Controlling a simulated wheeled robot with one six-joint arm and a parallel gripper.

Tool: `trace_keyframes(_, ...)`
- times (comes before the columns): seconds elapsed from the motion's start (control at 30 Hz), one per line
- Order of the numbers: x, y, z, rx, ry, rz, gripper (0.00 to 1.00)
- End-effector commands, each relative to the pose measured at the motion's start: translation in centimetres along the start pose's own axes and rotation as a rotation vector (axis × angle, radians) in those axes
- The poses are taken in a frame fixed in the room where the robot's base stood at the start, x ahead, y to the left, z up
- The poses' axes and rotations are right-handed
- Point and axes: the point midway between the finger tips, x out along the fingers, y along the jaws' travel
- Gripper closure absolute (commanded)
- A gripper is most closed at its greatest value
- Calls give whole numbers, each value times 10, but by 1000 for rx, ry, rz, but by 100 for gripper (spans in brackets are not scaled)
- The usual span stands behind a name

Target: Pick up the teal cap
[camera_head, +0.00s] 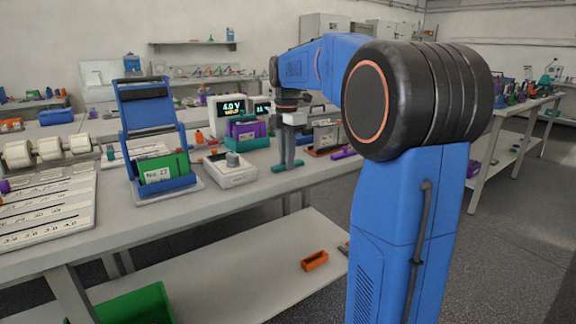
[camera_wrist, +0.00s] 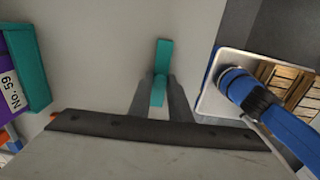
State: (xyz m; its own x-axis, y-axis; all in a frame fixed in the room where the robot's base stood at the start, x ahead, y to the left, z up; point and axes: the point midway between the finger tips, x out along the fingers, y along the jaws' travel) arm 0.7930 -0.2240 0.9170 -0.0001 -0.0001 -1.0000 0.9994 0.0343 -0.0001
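The teal cap (camera_wrist: 164,57) is a narrow bar in the middle of the wrist view. In the head view the teal cap (camera_head: 279,168) appears low at the front edge of the workbench, under my gripper (camera_head: 288,160). My gripper points down, and its grey fingers (camera_wrist: 160,88) stand on either side of the cap's nearer part in the wrist view. The gap between fingers and cap is too small to judge, so I cannot tell whether they grip it. I also cannot tell whether the cap touches the bench top.
A blue-and-black device (camera_wrist: 238,85) on a light plate lies to the right in the wrist view. A teal holder (camera_wrist: 31,70) with a purple "No. 59" block is at left. The white box (camera_head: 230,172) and purple piece (camera_head: 343,153) flank my gripper. An orange tray (camera_head: 314,261) lies on the lower shelf.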

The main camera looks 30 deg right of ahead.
Motion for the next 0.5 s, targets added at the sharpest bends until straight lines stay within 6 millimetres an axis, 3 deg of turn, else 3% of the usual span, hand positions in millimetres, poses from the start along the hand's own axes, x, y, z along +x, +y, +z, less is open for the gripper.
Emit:
trace_keyframes(0.07, 0, 0, 0, 0, 0, 0, 100)
trace_keyframes(0.37, -1, 0, 0, 0, 0, 0, 100)
trace_keyframes(0.5, -13, 1, 0, 0, 0, 2, 100)
